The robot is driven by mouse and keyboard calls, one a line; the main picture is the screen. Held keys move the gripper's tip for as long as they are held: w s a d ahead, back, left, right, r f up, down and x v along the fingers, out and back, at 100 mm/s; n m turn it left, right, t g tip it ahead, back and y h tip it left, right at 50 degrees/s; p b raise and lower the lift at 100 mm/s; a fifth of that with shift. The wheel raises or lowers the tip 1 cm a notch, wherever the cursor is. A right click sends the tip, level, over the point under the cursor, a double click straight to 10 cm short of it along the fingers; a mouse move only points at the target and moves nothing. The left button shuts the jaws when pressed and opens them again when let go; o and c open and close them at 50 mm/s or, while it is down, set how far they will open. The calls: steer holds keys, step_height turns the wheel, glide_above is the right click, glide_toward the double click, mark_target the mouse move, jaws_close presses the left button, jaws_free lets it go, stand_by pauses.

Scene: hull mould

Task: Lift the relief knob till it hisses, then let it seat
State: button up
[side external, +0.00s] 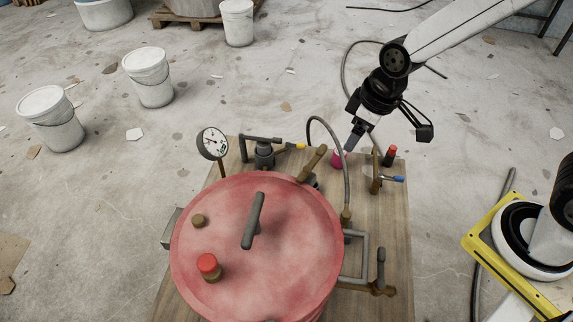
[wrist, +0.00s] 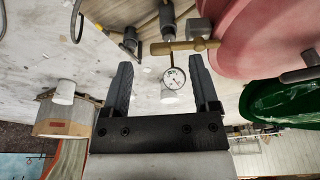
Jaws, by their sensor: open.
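A red-capped knob (side external: 208,263) on a brass base stands upright on the front left of the red round lid (side external: 300,240); it looks like the relief knob. Whether its cap is lifted or seated is too small to tell. My gripper (side external: 351,146) is above the back right of the board, well behind and to the right of the knob, touching nothing that I can make out. In the wrist view my gripper (wrist: 160,68) is open with nothing between its fingers. The lid (wrist: 253,35) shows at upper right there; the red-capped knob is out of that view.
A dial gauge (side external: 212,143) stands behind the lid; it also shows in the wrist view (wrist: 174,78). A grey bar handle (side external: 253,221) rises from the lid.

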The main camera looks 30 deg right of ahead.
steer(key=w+a+r+n+y, duration=0.15)
steer(key=a+n, duration=0.55)
steer(key=a, duration=0.8)
steer(key=n+g+y, duration=0.2)
steer(key=n+g, duration=0.1)
steer(key=n, duration=0.5)
glide_toward(206, 262)
steer(key=x, duration=0.2)
steer(key=shift+s+a+f, duration=0.1)
steer(key=shift+a, duration=0.1)
steer(key=shift+f, duration=0.1)
steer(key=shift+x, duration=3.8)
steer(key=shift+d, duration=0.1)
jaws_close()
